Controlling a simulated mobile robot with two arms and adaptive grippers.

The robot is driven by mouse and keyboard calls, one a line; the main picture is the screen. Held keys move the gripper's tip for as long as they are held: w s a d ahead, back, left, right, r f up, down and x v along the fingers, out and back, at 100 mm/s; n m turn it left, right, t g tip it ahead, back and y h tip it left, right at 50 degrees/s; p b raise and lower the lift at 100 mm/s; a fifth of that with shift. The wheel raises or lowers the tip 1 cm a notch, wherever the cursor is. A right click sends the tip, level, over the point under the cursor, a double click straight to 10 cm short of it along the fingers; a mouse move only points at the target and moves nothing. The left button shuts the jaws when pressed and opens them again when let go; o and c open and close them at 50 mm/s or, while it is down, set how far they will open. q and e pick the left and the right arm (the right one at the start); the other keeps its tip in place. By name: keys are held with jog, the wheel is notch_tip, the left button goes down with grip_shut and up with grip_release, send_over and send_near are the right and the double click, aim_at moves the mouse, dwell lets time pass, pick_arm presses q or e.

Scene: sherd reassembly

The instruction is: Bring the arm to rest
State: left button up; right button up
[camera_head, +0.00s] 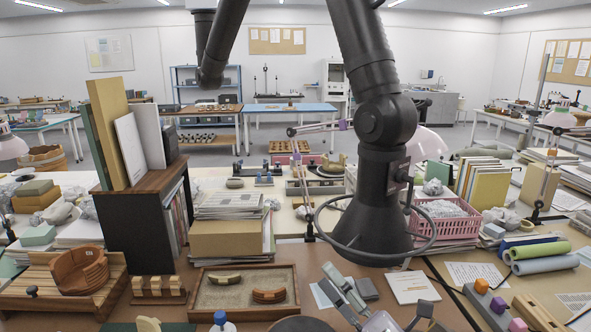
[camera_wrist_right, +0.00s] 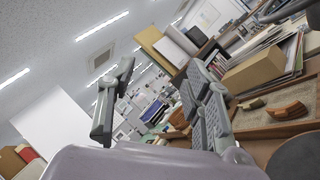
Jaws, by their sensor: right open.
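My right gripper (camera_head: 378,302) is low at the front of the bench in the head view, partly cut off by the bottom edge. Its grey fingers are spread apart with nothing between them. In the right wrist view the gripper (camera_wrist_right: 160,75) is also open and empty, tilted, with the room and ceiling behind it. My left gripper does not show.
A sand tray (camera_head: 204,309) with a tan sherd (camera_head: 225,280) and a brown sherd (camera_head: 268,296) lies left of my right gripper. A terracotta bowl part (camera_head: 80,272) sits far left. A pink basket (camera_head: 462,228), colored blocks (camera_head: 482,286) and foam rolls (camera_head: 540,255) stand right.

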jog(key=d+f+m+h, duration=1.05)
jog(key=m+h, duration=0.25)
jog(key=m, duration=0.5)
jog(key=s+d+f+m+g+h, duration=0.2)
jog(key=s+d+f+m+g, duration=0.25)
jog(key=s+f, duration=0.35)
jog(key=s+a+f+m+g+y, duration=0.1)
jog(key=s+f+m+g, duration=0.2)
jog(key=s+f+g, duration=0.45)
jog(key=s+f+m+g, duration=0.2)
jog(key=s+f+m, duration=0.25)
jog(key=s, duration=0.65)
notch_tip(320, 180, down, 27)
jog(key=s+n+g, duration=0.1)
jog(key=s, duration=0.1)
jog(key=s+d+f+g, duration=0.1)
jog(key=s+d+f, duration=0.1)
jog(key=s+f, duration=1.3)
jog(key=shift+s+d+f, duration=0.25)
jog(key=shift+s+f, duration=0.1)
jog(key=shift+s, duration=0.55)
